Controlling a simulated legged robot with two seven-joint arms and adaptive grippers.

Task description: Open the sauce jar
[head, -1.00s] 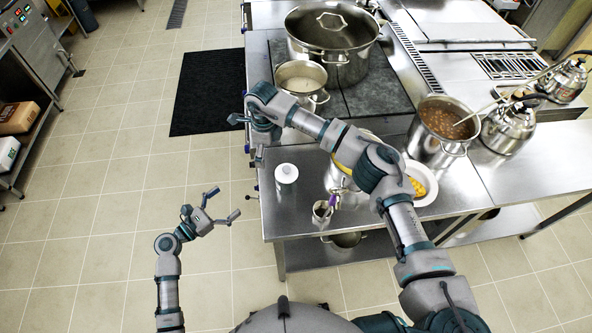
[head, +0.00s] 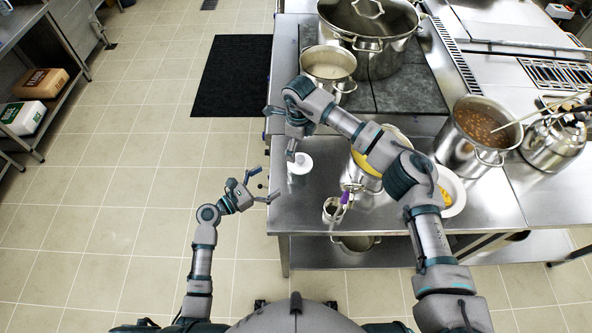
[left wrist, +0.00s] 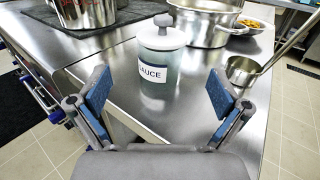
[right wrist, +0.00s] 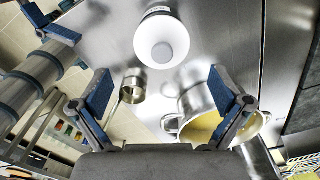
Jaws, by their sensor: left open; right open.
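The sauce jar (head: 299,169) stands upright near the left edge of the steel counter, its white lid on. In the left wrist view the jar (left wrist: 158,68) is pale and translucent, with a "SAUCE" label and a grey knob on its lid (left wrist: 163,39). My left gripper (head: 262,185) is open and empty, left of the jar and apart from it. My right gripper (head: 281,132) is open just behind and above the jar. In the right wrist view the lid (right wrist: 162,28) lies ahead, beyond the open, empty fingers.
A steel ladle (left wrist: 243,71) and a pot with yellow contents (right wrist: 203,122) stand right of the jar in the head view. A pot of pale liquid (head: 328,64) and a large lidded stockpot (head: 374,50) stand behind.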

